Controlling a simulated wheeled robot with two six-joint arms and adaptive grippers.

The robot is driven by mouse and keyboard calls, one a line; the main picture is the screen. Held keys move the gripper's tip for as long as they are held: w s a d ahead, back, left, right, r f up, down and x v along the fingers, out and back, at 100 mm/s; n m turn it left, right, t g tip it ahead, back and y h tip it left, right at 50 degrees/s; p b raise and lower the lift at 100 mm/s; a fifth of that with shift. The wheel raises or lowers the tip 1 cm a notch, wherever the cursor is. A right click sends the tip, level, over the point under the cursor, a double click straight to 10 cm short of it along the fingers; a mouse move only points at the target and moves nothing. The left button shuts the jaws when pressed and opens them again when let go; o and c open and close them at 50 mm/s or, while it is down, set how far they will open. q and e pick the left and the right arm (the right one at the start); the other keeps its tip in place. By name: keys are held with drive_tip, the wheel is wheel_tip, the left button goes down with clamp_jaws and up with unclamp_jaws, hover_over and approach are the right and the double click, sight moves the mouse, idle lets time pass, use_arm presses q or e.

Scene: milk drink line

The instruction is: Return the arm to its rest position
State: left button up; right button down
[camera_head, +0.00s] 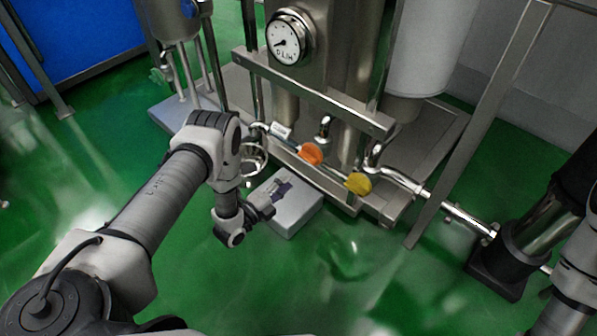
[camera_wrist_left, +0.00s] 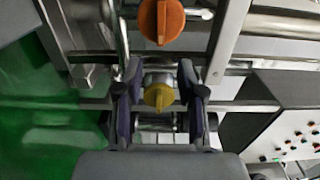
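My left arm comes in from the left in the head view and bends down at its wrist. Its gripper (camera_head: 276,193) hangs in front of the pipework, above a pale grey box. In the left wrist view the two dark purple fingers (camera_wrist_left: 158,108) are spread, with nothing held. A yellow valve knob (camera_head: 358,183) shows in the gap between them there (camera_wrist_left: 159,96), but in the head view it is well to the right of the gripper. An orange valve knob (camera_head: 311,153) is also apart from it and shows at the top of the wrist view (camera_wrist_left: 161,20). My right gripper is not in view.
A steel frame (camera_head: 310,92) with a round gauge (camera_head: 290,37) and tanks stands behind the gripper. The grey box (camera_head: 296,219) is close below it. A control box with buttons (camera_wrist_left: 285,120) shows in the wrist view. Green floor (camera_head: 200,265) in front is open.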

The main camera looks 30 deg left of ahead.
use_arm(q)
drive_tip(key=shift+v, duration=1)
